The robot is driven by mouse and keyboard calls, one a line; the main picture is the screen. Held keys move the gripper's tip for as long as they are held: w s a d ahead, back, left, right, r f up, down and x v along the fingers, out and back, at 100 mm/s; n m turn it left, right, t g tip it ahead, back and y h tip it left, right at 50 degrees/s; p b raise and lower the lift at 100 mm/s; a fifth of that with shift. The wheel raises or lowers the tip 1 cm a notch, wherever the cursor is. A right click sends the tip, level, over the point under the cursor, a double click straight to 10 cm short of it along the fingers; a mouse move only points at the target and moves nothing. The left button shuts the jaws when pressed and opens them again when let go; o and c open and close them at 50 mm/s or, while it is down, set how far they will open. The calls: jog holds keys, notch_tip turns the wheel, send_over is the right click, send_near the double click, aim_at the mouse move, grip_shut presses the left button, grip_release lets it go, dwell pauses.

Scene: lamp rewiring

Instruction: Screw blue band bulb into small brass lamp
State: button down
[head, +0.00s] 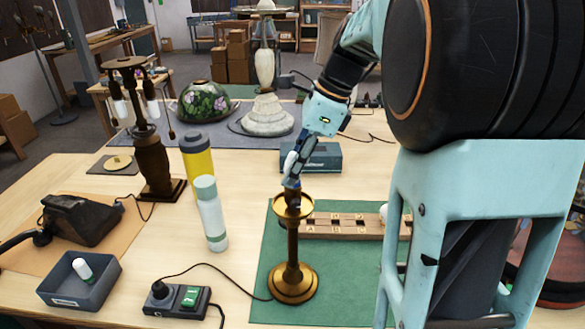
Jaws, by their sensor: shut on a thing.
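The small brass lamp (292,252) stands upright on the green mat (262,300), with a round base, a stem and a wide cup at its top. My gripper (292,180) points down from above, directly over the lamp's cup. It is shut on a small whitish bulb (290,163), which is partly hidden by the fingers. Its blue band cannot be made out clearly. The lower end of the bulb and fingers is at the lamp's cup. I cannot tell whether the bulb touches the socket or how far it sits in it.
A wooden lettered rack (345,227) lies behind the lamp, with a white bulb (384,211) at its right. A switch box (178,301), a grey bin (107,275) holding a bulb, a pale bottle (211,215) and a yellow flask (195,158) stand left. A cord runs to the lamp.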

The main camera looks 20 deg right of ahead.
jog(key=m+t, duration=0.1)
jog(key=m, duration=0.2)
jog(key=shift+p, duration=0.3)
jog(key=m+t+h+p, duration=0.1)
jog(key=m, duration=0.2)
jog(key=shift+r, duration=0.1)
jog(key=shift+m+h+p, duration=0.3)
jog(key=shift+m+h, duration=0.1)
jog(key=shift+m, duration=0.6)
jog(key=c, duration=1.5)
grip_release()
jog(key=shift+o, duration=0.2)
